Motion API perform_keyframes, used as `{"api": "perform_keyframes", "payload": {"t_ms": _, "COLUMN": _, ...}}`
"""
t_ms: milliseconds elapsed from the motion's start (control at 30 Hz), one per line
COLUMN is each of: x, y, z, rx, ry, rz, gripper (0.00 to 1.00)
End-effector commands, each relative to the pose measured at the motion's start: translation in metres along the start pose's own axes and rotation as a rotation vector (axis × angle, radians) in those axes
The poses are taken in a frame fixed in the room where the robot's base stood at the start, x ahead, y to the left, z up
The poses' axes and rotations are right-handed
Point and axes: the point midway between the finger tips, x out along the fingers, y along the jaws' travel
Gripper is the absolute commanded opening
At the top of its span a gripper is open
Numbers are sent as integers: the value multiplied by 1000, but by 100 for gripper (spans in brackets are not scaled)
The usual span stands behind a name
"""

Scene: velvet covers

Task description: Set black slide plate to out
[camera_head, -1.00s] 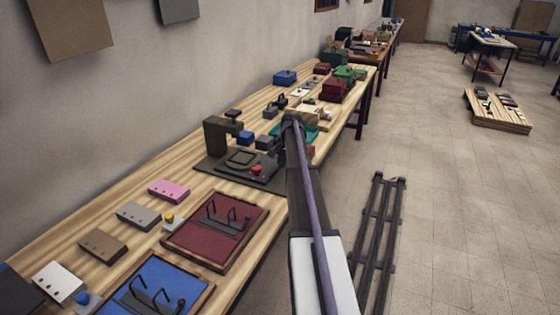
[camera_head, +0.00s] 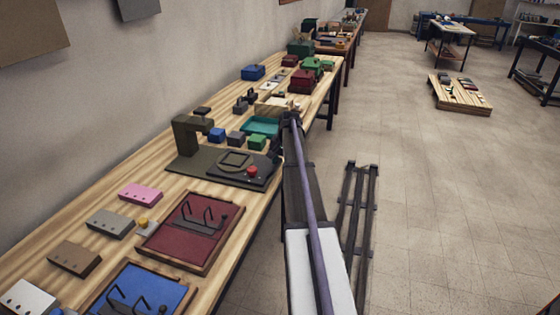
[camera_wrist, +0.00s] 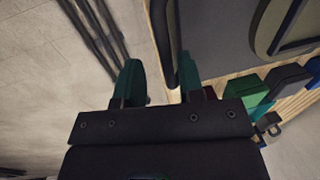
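A dark machine with an upright column (camera_head: 188,135) and a flat base stands on the wooden bench, left of my arm in the head view. A black plate (camera_head: 262,180) with a red knob (camera_head: 252,171) lies on its base beside a square frame (camera_head: 234,159). I cannot tell for sure which part is the slide plate. In the wrist view my gripper (camera_wrist: 160,80) is open, its two green fingers apart. A dark bar-like edge (camera_wrist: 160,40) shows between them; I cannot tell whether they touch it. A broad dark surface (camera_wrist: 210,35) lies to its right. The fingers are hard to make out in the head view.
On the bench (camera_head: 75,218) are a red tray (camera_head: 165,250), a blue tray (camera_head: 180,295), and small blocks, including a blue one (camera_head: 216,134) and a green one (camera_head: 257,141). Dark rails (camera_head: 358,215) lie on the floor (camera_head: 440,220) to the right, with open floor beyond.

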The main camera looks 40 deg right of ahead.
Motion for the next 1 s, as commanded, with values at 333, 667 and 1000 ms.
{"api": "perform_keyframes", "payload": {"t_ms": 333, "x": -8, "y": -2, "z": 0, "rx": -1, "ry": 0, "rz": -2, "gripper": 38}}
{"api": "perform_keyframes", "payload": {"t_ms": 667, "x": -83, "y": -4, "z": 0, "rx": 0, "ry": 0, "rz": -2, "gripper": 38}}
{"api": "perform_keyframes", "payload": {"t_ms": 1000, "x": -109, "y": 0, "z": 0, "rx": 0, "ry": 0, "rz": -1, "gripper": 38}}
